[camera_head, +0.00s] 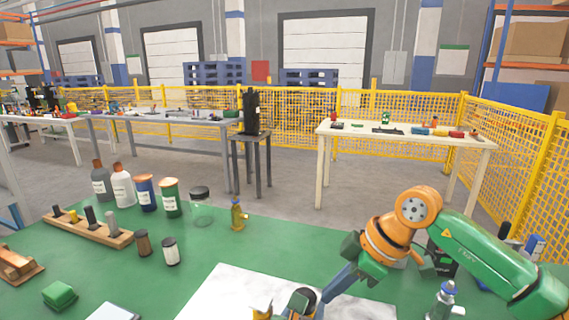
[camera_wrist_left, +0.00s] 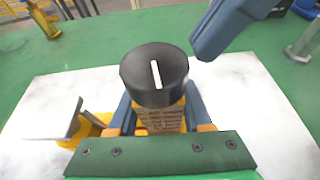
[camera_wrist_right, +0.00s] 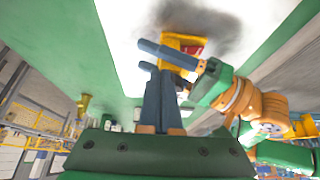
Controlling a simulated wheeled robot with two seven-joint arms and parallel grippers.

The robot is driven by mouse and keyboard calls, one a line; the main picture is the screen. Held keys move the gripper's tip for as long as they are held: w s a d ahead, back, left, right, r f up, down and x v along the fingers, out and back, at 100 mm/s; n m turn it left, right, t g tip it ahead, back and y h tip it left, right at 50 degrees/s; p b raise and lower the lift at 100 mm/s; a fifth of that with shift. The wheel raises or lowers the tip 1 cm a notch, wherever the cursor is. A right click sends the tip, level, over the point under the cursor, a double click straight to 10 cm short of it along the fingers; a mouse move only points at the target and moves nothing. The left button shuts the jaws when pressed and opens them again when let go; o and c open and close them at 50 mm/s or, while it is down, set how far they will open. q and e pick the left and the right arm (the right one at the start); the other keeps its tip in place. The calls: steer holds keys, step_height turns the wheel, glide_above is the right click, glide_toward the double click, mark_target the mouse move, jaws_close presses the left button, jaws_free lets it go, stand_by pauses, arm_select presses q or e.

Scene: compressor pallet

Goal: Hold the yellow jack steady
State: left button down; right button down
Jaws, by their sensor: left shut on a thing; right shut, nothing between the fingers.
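The yellow jack (camera_wrist_left: 160,120) stands on a white sheet (camera_wrist_left: 262,110) in the left wrist view. It has a printed label and a round black knob (camera_wrist_left: 155,75) with a white line on top. My left gripper (camera_wrist_left: 158,108) is shut on its body, a blue finger on each side. In the head view the knob (camera_head: 303,297) shows at the bottom edge; most of the jack is out of frame. My right gripper (camera_head: 337,287) is shut and empty, its fingertips close beside the knob. In the right wrist view the jack (camera_wrist_right: 184,42) is partly hidden behind blue fingers.
A small brass-coloured piece (camera_head: 238,214) stands on the green table (camera_head: 300,240) beyond the sheet. Bottles, a glass jar (camera_head: 201,206) and a wooden peg rack (camera_head: 88,228) stand at the left. A grey metal piece (camera_head: 443,302) stands at the right, under my right arm.

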steer(key=shift+a, duration=0.35)
stand_by(0.3)
steer(key=shift+s, duration=0.25)
steer(key=shift+s+a, duration=0.2)
steer(key=shift+s, duration=0.45)
steer(key=shift+s+a, duration=0.2)
steer(key=shift+s, duration=0.1)
arm_select(q)
steer(key=shift+d, duration=0.1)
arm_select(e)
steer(key=shift+s+a, duration=0.1)
glide_toward(310, 316)
steer(key=a+r, duration=0.2)
steer(key=shift+d+f, duration=0.1)
steer(key=shift+d, duration=0.15)
